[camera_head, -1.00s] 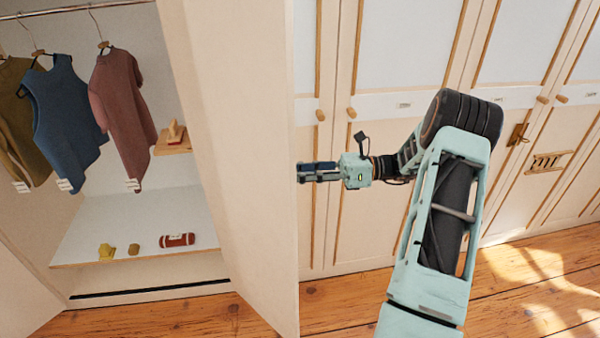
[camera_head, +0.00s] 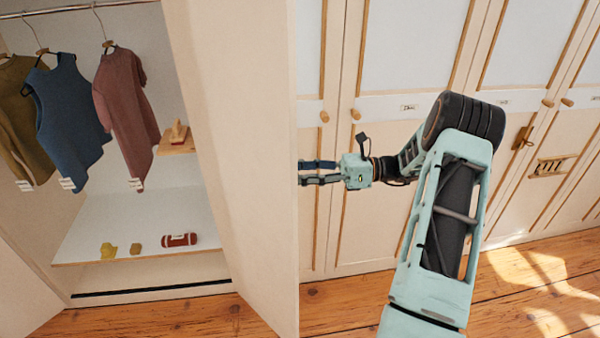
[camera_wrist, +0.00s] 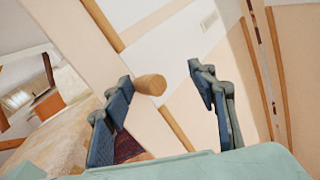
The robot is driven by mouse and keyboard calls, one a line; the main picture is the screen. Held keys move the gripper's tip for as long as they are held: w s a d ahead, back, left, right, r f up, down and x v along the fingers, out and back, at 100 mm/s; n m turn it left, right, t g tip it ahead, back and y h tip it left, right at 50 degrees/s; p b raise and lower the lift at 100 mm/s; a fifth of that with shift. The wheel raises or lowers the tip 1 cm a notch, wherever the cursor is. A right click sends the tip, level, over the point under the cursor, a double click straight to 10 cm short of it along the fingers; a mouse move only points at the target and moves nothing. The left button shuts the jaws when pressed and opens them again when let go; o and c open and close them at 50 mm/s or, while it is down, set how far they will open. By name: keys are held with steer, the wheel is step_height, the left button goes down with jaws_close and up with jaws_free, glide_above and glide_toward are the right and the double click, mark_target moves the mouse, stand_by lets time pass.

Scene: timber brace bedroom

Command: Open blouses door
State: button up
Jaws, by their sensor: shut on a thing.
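In the wrist view, a round wooden knob (camera_wrist: 150,84) shows between the fingers of my gripper (camera_wrist: 162,85), close to the left finger. The right finger stands clear of the knob with a visible gap, so the fingers look open around it. Blouse-like tops, including a red one (camera_head: 126,110) and a blue one (camera_head: 70,125), hang inside the wardrobe.
A shelf (camera_head: 95,225) holds a red-brown roll (camera_head: 179,240) and small yellow pieces. Closed doors with knobs (camera_head: 325,117) and white label bands line the wall to the right.

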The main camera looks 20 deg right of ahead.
steer(key=v, duration=1.2)
